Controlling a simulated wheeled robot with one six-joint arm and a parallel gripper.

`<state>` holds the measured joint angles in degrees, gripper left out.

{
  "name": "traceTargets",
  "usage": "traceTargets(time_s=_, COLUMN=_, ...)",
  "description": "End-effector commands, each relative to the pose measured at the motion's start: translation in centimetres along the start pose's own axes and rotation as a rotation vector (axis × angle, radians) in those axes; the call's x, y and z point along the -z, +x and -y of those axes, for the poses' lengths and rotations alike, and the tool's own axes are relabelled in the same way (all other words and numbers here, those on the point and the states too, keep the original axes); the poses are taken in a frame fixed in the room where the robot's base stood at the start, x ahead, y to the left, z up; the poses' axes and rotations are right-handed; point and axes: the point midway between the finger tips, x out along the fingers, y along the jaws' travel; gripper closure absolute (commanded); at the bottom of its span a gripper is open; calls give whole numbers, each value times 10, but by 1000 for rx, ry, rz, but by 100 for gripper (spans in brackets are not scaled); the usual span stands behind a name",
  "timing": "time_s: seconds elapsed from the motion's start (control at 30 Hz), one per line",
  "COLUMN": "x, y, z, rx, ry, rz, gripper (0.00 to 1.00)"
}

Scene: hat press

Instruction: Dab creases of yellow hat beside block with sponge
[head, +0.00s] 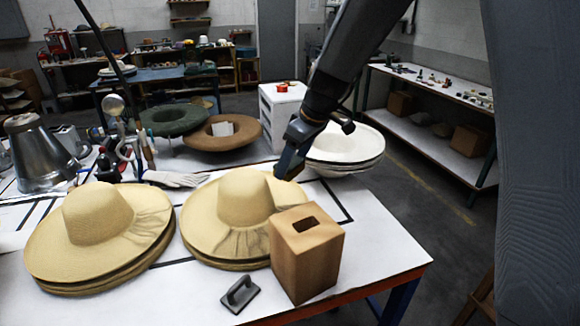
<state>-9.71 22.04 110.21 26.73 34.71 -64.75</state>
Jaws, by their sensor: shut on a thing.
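The yellow hat (207,223) beside the wooden block (305,262) lies crown up on a stack of brims. Creases run across its front brim, and the block hides part of the right brim. My gripper (288,166) is above the hat's back right edge, pointing down and left. It is shut on a small dark thing at its tip, which I take for the sponge, though its outline is hard to make out. I cannot tell whether it touches the hat.
A second yellow hat stack (92,222) with creases lies left. A grey handled tool (240,294) sits near the table's front edge. White hats (345,146) are behind my gripper; brown (200,140) and green (173,118) hats lie further back. A metal cone (38,153) stands far left.

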Motion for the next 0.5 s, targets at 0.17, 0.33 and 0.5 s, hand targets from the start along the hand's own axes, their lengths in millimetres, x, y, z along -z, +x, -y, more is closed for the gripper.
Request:
traceTargets(time_s=0.17, x=-1, y=2, z=0, rx=0, ry=0, rz=0, gripper=53)
traceTargets(time_s=0.33, x=-5, y=13, z=0, rx=1, ry=0, rz=1, gripper=53)
traceTargets(time_s=0.5, x=-16, y=42, z=0, rx=3, ry=1, rz=1, gripper=53)
